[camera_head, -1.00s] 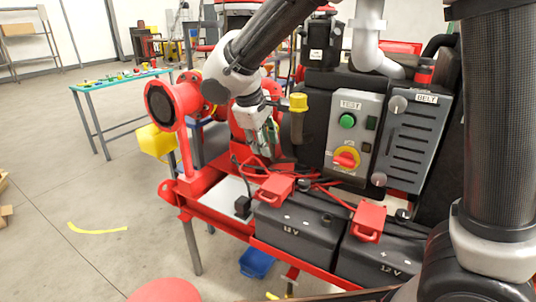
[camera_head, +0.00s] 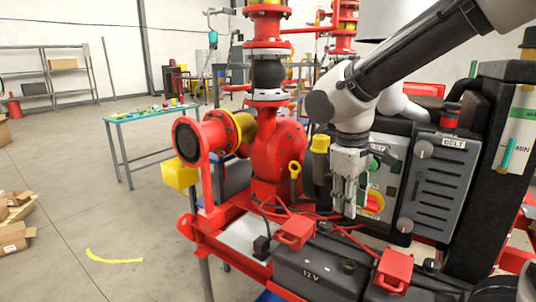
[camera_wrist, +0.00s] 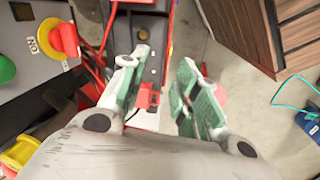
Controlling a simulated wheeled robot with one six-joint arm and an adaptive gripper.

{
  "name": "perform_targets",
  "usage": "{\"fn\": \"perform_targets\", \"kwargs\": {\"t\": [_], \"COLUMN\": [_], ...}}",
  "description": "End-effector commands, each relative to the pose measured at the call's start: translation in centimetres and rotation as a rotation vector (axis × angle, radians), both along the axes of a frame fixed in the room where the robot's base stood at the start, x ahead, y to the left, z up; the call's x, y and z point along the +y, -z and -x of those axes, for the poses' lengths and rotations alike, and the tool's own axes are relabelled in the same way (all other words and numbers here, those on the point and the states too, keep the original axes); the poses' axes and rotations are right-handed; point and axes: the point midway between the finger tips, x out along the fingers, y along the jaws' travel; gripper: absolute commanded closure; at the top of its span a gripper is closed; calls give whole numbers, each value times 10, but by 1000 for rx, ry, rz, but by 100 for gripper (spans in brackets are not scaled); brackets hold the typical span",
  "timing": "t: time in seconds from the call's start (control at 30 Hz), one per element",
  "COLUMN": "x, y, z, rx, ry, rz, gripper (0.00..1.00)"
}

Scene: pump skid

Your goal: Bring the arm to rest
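My gripper (camera_head: 348,196) is in front of the control box with the green button and the red-yellow rotary switch (camera_head: 372,203), pointing down above the red cables. In the wrist view (camera_wrist: 160,85) its two fingers with green pads are apart with nothing between them. My arm reaches in from the upper right in the head view and is bent at the wrist. The gripper hides part of the control box. In the wrist view the red knob (camera_wrist: 63,38) and green button (camera_wrist: 6,69) lie left of the fingers, clear of them.
Two black batteries, one marked 12 V (camera_head: 318,274), with red terminal covers (camera_head: 296,232) sit below my gripper. The red pump (camera_head: 277,150) and a yellow-capped black cylinder (camera_head: 320,146) stand left of it. A grey BELT panel (camera_head: 440,180) is close on the right. Floor at left is open.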

Motion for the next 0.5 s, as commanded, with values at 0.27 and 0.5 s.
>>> {"fn": "perform_targets", "kwargs": {"t": [0.27, 0.5], "x": [-107, -163], "y": [-24, -44], "z": [69, 109], "rx": [-94, -261], "ry": [365, 612], "rz": [-202, -284], "gripper": [69, 69]}}
